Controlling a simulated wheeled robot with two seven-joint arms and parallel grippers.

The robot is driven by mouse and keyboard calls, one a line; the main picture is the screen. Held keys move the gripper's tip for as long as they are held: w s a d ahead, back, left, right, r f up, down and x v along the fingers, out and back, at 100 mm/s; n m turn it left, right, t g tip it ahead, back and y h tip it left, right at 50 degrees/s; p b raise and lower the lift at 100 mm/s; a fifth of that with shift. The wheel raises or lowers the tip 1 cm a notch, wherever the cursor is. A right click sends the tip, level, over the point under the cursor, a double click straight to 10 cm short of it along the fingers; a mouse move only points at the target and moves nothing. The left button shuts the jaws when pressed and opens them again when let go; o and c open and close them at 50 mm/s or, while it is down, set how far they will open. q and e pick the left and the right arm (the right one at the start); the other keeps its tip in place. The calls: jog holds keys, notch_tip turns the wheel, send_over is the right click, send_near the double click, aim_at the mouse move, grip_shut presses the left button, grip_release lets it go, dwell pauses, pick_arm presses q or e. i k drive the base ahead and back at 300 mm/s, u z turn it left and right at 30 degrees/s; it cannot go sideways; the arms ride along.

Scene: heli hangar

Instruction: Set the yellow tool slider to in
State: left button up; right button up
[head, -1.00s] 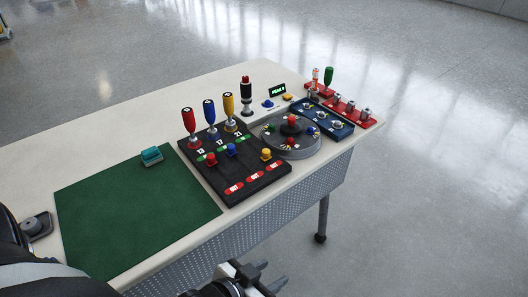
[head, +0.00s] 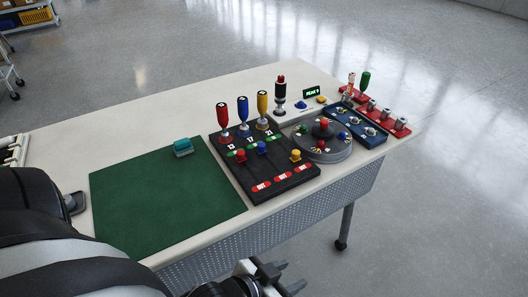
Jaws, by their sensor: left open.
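The yellow tool slider (head: 295,155) is a yellow knob on the black slider board (head: 222,143), near that board's red-label end. The red slider knob (head: 240,155) and blue slider knob (head: 262,147) sit farther back, close to the green labels. Behind them stand red (head: 222,115), blue (head: 243,109) and yellow-handled (head: 262,103) tools, upright in the board. My left gripper (head: 291,275) is at the bottom edge, in front of the table and apart from the board. It is open and empty. My right gripper is out of view.
A green mat (head: 165,205) with a teal block (head: 183,147) lies left of the board. A grey round turntable (head: 322,155), a blue panel (head: 368,135) and a red rack (head: 398,124) crowd its right. A black, red-topped post (head: 280,95) stands behind. The back left tabletop is clear.

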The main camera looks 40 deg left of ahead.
aim_at(295, 157)
jog(key=z, duration=1.7)
jog(key=k, duration=0.8)
jog(key=u, duration=1.1)
